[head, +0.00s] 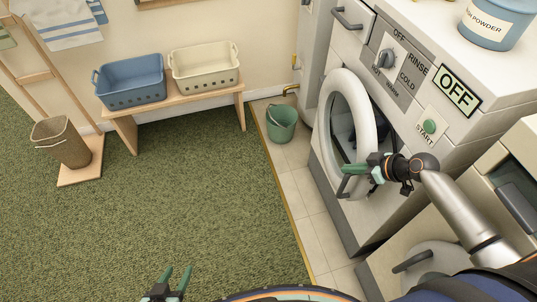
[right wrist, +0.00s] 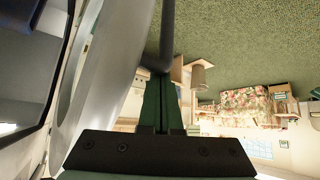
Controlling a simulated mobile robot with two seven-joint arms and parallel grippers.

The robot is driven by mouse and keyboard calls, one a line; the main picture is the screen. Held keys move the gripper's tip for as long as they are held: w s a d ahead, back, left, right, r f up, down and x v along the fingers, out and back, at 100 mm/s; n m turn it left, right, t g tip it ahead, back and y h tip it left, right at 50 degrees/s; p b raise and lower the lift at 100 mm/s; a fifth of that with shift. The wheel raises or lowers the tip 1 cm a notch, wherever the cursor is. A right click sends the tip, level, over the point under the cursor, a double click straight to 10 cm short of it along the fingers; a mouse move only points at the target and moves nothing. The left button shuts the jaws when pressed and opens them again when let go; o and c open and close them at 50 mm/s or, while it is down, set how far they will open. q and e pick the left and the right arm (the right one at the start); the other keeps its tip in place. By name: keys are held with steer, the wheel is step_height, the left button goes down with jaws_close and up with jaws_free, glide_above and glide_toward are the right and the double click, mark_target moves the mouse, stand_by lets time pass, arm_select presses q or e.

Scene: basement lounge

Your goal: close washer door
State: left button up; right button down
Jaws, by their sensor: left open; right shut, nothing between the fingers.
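The white washer (head: 458,127) stands at the right, its display reading OFF. Its round door (head: 367,95) is ajar, swung out from the front at an angle, with a dark handle (head: 343,187) on its rim. My right gripper (head: 346,170) is shut and empty, its green fingers across the lower part of the door near the handle. In the right wrist view the door rim (right wrist: 112,75) is just left of the fingers, and the handle (right wrist: 167,35) is by their tips; contact is unclear. My left gripper (head: 177,280) is open and empty over the green carpet.
A green bucket (head: 281,124) stands on the tile beyond the washer door. A bench (head: 180,105) holds a blue basket (head: 133,82) and a cream basket (head: 205,67). A second machine (head: 440,262) is at the lower right. The carpet (head: 200,190) is clear.

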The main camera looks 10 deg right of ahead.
steer(key=shift+d, duration=0.3)
steer(key=shift+a, duration=0.1)
